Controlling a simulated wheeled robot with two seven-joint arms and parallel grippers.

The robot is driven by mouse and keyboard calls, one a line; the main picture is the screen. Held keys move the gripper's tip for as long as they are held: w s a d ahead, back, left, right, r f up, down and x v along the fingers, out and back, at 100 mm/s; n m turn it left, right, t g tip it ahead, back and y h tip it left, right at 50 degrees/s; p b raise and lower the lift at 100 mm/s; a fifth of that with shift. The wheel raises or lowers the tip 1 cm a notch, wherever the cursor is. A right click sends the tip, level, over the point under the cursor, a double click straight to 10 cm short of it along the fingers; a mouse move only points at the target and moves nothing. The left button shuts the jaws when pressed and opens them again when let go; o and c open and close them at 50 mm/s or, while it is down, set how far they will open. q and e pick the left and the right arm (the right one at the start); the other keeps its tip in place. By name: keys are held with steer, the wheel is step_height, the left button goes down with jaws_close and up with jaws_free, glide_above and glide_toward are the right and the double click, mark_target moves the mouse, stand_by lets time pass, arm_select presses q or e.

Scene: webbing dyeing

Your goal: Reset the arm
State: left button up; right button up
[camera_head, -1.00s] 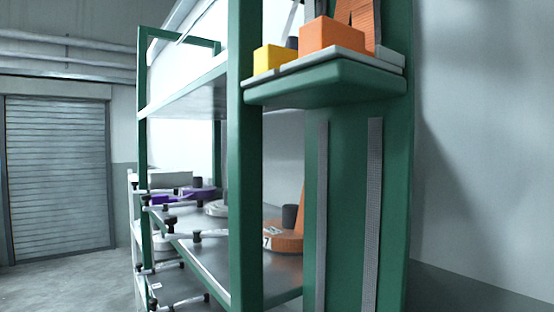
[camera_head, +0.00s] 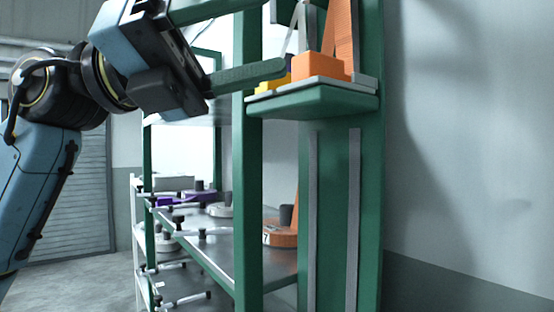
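My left arm comes in from the left. Its gripper (camera_head: 262,36) is at the upper middle, with two long fingers spread wide apart. The lower finger reaches across the green post, its tip by the yellow block (camera_head: 272,86) and orange block (camera_head: 319,66) on the small green shelf (camera_head: 330,99). I see nothing held between the fingers; the upper finger runs toward the top edge of the picture. I cannot tell whether the lower finger touches the blocks. My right gripper is not in view.
A green-framed rack (camera_head: 247,205) stands in the middle, its lower shelves holding orange, white and purple webbing rolls. Orange webbing (camera_head: 341,35) rises behind the blocks. A bare wall (camera_head: 460,150) is at right. Floor (camera_head: 80,285) shows at lower left.

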arm_select(q)
steer(key=w+a+f+n+t+y, duration=0.3)
steer(key=w+a+f+n+t, duration=0.4)
steer(key=n+t, duration=0.85)
steer(key=w+a+f+n+t+y, duration=0.45)
steer(key=w+f+n+t, duration=0.5)
steer(key=n, duration=0.85)
steer(key=s+a+f+n+g+y, duration=0.1)
steer(key=a+f+n+g+y, duration=0.2)
steer(key=f, duration=0.7)
steer(key=s+a+f+n+g+y, duration=0.1)
steer(key=a+f+n+y, duration=0.1)
steer(key=f+n+y, duration=0.6)
steer(key=a+f+n+g+y, duration=0.2)
steer(key=a+f, duration=0.1)
steer(key=f, duration=0.9)
steer(key=s+f+g, duration=1.3)
steer(key=s+f, duration=1)
steer(key=s, duration=0.4)
step_height(320, 180, down, 26)
steer(key=s+r+g+b, duration=0.1)
steer(key=s+a+f+g+b, duration=0.1)
steer(key=s+a+f, duration=0.1)
steer(key=s+f, duration=1.4)
steer(key=shift+s+a+f+g+h, duration=0.3)
steer(key=shift+s+a+f+h, duration=0.05)
steer(key=shift+f, duration=0.1)
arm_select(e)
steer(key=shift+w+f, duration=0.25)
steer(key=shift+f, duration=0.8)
